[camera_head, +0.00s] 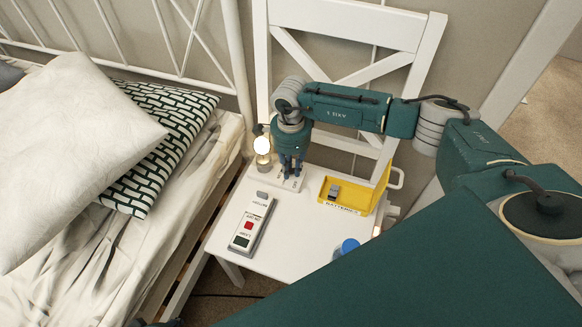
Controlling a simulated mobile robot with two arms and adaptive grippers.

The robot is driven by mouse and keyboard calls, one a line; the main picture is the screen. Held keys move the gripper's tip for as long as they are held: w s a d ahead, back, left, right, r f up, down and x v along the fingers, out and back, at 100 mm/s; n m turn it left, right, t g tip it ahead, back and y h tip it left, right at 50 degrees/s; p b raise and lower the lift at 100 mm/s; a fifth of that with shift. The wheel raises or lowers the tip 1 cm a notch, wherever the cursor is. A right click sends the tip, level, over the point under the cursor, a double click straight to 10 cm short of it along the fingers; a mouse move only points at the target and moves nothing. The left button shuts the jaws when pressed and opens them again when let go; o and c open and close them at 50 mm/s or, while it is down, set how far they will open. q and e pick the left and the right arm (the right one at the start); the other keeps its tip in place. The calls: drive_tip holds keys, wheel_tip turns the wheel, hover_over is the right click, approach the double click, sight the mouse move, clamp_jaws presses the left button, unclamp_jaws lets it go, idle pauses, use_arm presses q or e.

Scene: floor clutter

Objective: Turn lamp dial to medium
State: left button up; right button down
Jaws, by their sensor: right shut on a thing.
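The lamp, with a lit round bulb (262,145), stands at the back left of the white chair seat (290,245). Beside it on the seat is a white dial base (291,184) with small dark lettering that I cannot read. My right gripper (291,173) points straight down over this base, its fingers shut on the lamp dial. The fingers hide the dial, so I cannot tell its setting. My left gripper is not in view.
A yellow batteries tray (372,196) holding a grey item stands to the right. A blue round object (350,245) is near the front. A bed with pillows (75,150) is left.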

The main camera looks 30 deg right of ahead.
sight(290, 171)
drive_tip(key=shift+m, duration=0.5)
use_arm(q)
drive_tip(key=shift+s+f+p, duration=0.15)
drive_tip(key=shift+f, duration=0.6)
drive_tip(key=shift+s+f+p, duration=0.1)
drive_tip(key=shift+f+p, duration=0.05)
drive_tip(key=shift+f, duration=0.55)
use_arm(e)
drive_tip(key=shift+m, duration=0.9)
drive_tip(key=c, duration=1.9)
unclamp_jaws()
wheel_tip(290, 171, up, 12)
drive_tip(key=shift+a, duration=0.1)
